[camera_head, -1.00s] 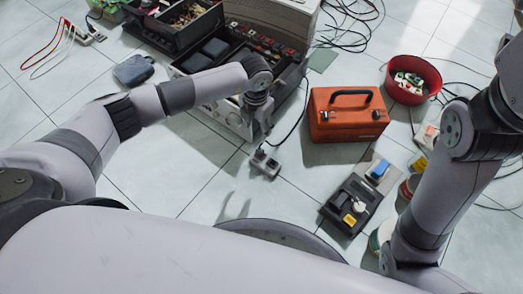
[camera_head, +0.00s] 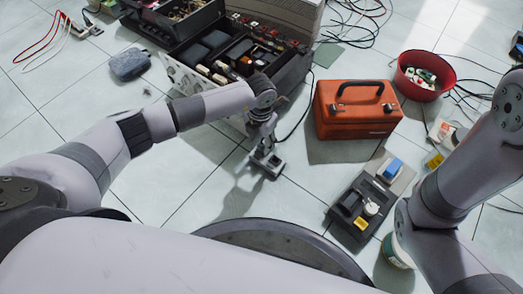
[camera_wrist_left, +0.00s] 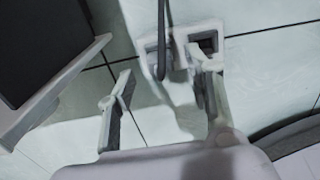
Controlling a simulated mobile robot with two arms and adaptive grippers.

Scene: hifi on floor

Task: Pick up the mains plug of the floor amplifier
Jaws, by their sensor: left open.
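A small pale block with dark square recesses (camera_head: 267,164) lies on the tiled floor, and a dark cable (camera_head: 297,123) runs down to it. It also shows in the left wrist view (camera_wrist_left: 206,35), with the cable (camera_wrist_left: 161,38) reaching its left side. The mains plug is not clear apart from this block. My left gripper (camera_head: 265,150) is just above the block and partly covers it. In the left wrist view the gripper (camera_wrist_left: 160,90) is open, its right finger overlapping the block and its left finger over bare floor. I cannot tell whether it touches. My right gripper is out of view.
An open equipment case (camera_head: 177,75) stands behind my left arm. An orange box (camera_head: 350,118) stands to the right, with a black tray (camera_head: 348,222) in front and a red bowl (camera_head: 432,68) beyond. Floor left of the block is clear.

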